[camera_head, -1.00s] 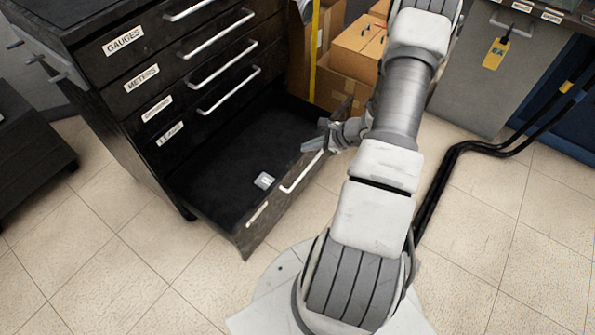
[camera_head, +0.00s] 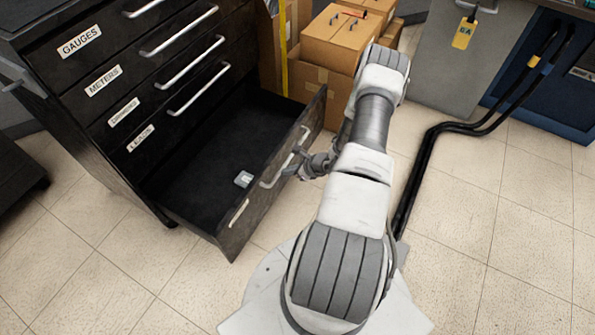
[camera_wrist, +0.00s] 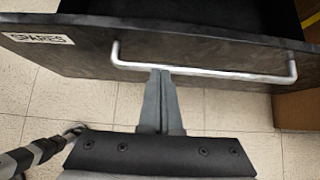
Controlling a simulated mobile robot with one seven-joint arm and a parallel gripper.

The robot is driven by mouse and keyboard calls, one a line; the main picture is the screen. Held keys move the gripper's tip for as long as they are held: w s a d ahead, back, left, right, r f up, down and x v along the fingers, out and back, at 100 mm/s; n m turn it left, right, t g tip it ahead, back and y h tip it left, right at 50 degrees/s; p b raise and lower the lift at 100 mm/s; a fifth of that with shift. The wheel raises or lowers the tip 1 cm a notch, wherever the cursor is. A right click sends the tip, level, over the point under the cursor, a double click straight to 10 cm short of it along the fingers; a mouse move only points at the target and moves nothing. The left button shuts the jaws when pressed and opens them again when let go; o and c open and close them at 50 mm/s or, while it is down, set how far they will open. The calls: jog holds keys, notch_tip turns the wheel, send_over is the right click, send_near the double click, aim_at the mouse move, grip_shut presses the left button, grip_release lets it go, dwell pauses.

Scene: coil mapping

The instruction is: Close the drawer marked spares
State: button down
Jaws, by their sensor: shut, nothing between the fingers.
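The drawer marked spares (camera_head: 232,238) is the bottom one of the black cabinet and stands pulled far out. Its SPARES label (camera_wrist: 38,38) reads at the left of the front in the wrist view. Its silver bar handle (camera_wrist: 205,72) spans the front; it also shows in the head view (camera_head: 283,163). My gripper (camera_wrist: 161,72) is shut and empty, its fingertips at the handle's left half; I cannot tell whether they touch it. In the head view my gripper (camera_head: 294,164) is just outside the drawer front. A small pale item (camera_head: 243,179) lies inside the drawer.
The upper drawers, with labels such as GAUGES (camera_head: 79,42) and METERS (camera_head: 103,81), are shut. Cardboard boxes (camera_head: 333,45) stand beside the cabinet at the back. Black cables (camera_head: 431,150) run along the floor at right. Tiled floor is clear at front left.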

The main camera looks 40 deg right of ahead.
aim_at(270, 167)
jog(key=shift+w+a+f+b, duration=0.15)
jog(key=shift+w+a, duration=0.25)
jog(key=shift+w, duration=0.65)
jog(key=shift+w+a+b, duration=0.25)
jog(key=shift+w+a, duration=0.15)
jog(key=shift+w, duration=0.6)
